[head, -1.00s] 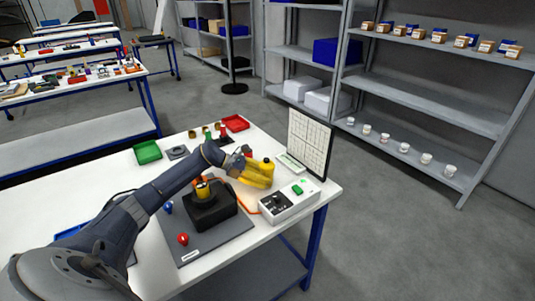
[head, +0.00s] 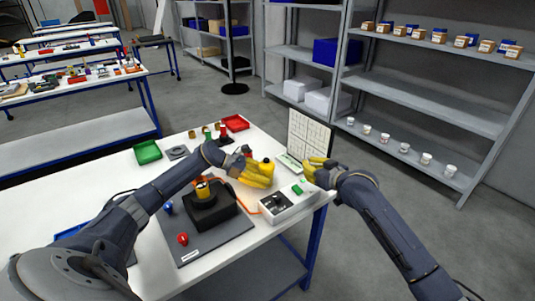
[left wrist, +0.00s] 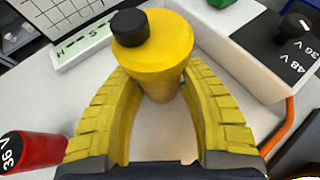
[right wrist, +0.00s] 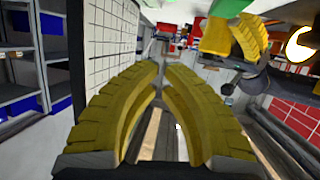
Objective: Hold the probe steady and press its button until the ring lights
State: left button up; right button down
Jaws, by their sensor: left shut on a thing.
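The probe (head: 266,167) is yellow with a black button on top. In the left wrist view the probe (left wrist: 170,55) stands between the fingers of my left gripper (left wrist: 158,88), with the button (left wrist: 129,27) uncovered. My left gripper (head: 256,173) is shut on the probe above the table. My right gripper (head: 312,169) is to the right of the probe, clear of it, in front of the panel. In the right wrist view its fingertips (right wrist: 161,72) nearly meet with nothing between them. A bright curved glow (right wrist: 300,45) shows at the upper right there; I cannot tell if it is the ring.
A white box with a green button (head: 288,203) stands at the table's right edge, joined to an orange cable. A gridded panel (head: 309,136) stands behind it. A black block (head: 209,212) sits on a grey mat (head: 217,246). Green (head: 147,152) and red trays (head: 235,123) lie farther back.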

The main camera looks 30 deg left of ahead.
jog(key=s+a+r+n+g+y, duration=0.1)
jog(key=s+a+r+g+y, duration=0.1)
jog(key=s+a+r, duration=0.4)
jog(key=shift+a+r, duration=0.35)
jog(key=shift+r, duration=0.15)
send_over(268, 160)
notch_tip(268, 160, down, 3)
jog(key=shift+a+r, duration=0.15)
jog(key=shift+r, duration=0.05)
jog(key=shift+f, duration=1.95)
jog(key=shift+f, duration=0.1)
